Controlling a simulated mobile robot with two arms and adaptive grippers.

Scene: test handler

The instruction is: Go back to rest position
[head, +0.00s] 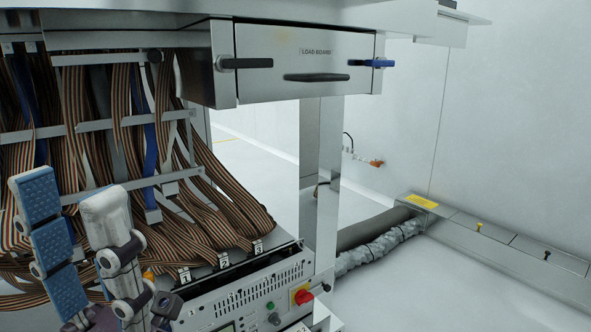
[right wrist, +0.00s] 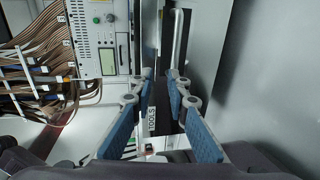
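My left gripper (head: 70,196) is at the lower left of the head view, in front of the ribbon cables. One finger shows its blue pads and the other its white back. The fingers stand apart, with nothing seen between them. My right gripper (right wrist: 162,84) shows in the right wrist view with its two blue-padded fingers apart and nothing held. It points toward a narrow gap beside the control panel. My right gripper does not show in the head view.
The LOAD BOARD drawer (head: 305,62) has a black handle and a blue side knob. Striped ribbon cables (head: 215,190) hang at the left. The control panel (head: 255,300) has a red knob (head: 302,296).

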